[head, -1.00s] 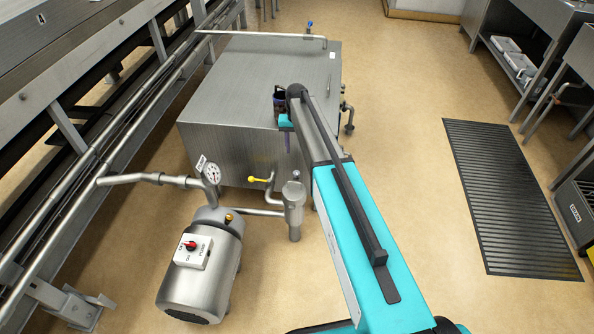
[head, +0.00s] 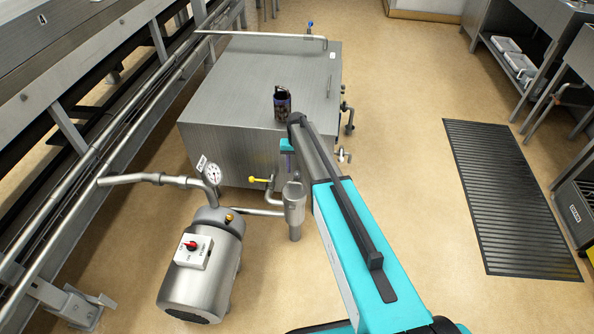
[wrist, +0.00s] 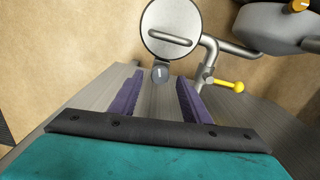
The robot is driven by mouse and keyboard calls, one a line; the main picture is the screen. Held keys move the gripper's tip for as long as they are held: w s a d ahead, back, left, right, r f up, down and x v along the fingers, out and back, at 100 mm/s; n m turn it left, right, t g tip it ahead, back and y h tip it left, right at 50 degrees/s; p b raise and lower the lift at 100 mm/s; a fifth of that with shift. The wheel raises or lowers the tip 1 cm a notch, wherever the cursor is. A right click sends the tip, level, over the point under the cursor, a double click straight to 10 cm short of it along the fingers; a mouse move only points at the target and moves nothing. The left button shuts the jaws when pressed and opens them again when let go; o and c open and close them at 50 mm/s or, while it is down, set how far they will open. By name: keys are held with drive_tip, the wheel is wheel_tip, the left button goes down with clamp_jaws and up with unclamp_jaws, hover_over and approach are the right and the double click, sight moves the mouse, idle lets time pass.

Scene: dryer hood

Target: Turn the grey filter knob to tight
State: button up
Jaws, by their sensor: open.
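The grey filter knob (wrist: 160,73) is small, with a white mark on its face. It shows in the wrist view beside the round lid of the filter housing (wrist: 172,14), which has a bar handle across it. In the head view the metal filter housing (head: 294,208) stands in front of the steel tank, and my arm hides the knob there. My gripper (wrist: 159,77) is open, its two purple fingers apart on either side of the knob in the wrist view. I cannot tell whether they touch it. Nothing is held.
A yellow-handled valve (head: 258,179) is left of the filter. A pressure gauge (head: 213,173) and a steel motor pump (head: 202,275) with a red switch stand further left.

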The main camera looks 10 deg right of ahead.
sight(297, 174)
drive_tip(key=shift+f, duration=1.05)
drive_tip(key=c, duration=1)
drive_tip(key=shift+c, duration=0.2)
